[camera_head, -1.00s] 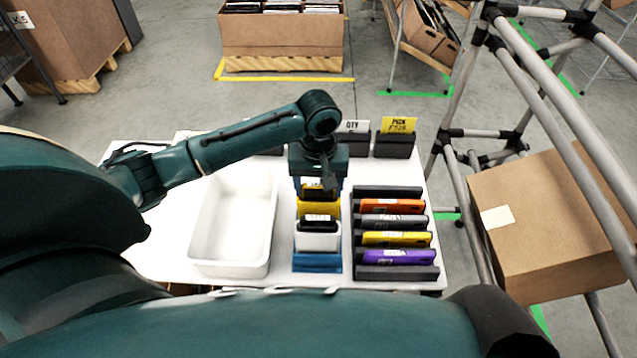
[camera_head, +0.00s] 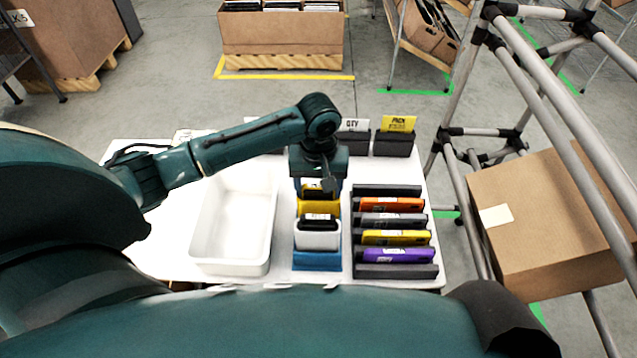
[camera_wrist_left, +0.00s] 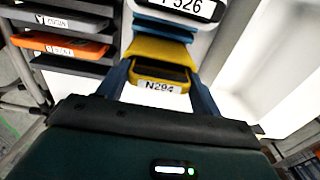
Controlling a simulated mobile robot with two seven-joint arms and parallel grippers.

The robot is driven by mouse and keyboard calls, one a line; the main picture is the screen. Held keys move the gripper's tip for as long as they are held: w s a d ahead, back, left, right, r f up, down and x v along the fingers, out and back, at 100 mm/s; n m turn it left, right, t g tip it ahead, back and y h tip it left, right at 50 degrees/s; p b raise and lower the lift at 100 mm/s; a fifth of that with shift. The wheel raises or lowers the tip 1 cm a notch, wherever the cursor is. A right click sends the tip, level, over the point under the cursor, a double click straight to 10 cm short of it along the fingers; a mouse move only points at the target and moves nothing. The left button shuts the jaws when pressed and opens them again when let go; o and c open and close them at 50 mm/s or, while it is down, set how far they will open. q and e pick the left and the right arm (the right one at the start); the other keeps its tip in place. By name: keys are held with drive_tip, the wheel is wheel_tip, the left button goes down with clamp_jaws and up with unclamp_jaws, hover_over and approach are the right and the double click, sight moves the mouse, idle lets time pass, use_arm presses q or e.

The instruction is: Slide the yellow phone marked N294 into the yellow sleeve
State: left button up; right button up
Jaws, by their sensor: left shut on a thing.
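The yellow phone marked N294 (camera_wrist_left: 159,87) shows in the left wrist view between the two fingers of my left gripper (camera_wrist_left: 160,88), which is shut on it. In the head view my left gripper (camera_head: 319,190) points down over the middle row, and the phone is mostly hidden by it. The yellow sleeve (camera_wrist_left: 160,48) lies directly against the phone in the wrist view; it also shows just below the gripper in the head view (camera_head: 304,208). The phone is lined up at the sleeve's mouth; how deep it sits I cannot tell. My right gripper is out of view.
A dark rack (camera_head: 395,271) of several colored phones is on the right. An empty white bin (camera_head: 229,269) is on the left. Dark card holders (camera_head: 394,145) stand behind.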

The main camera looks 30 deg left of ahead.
use_arm(q)
drive_tip(key=o, duration=1)
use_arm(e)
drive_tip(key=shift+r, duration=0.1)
use_arm(q)
wheel_tip(320, 180, up, 13)
drive_tip(key=shift+p, duration=0.3)
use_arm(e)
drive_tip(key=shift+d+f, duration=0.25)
use_arm(q)
drive_tip(key=shift+r, duration=0.15)
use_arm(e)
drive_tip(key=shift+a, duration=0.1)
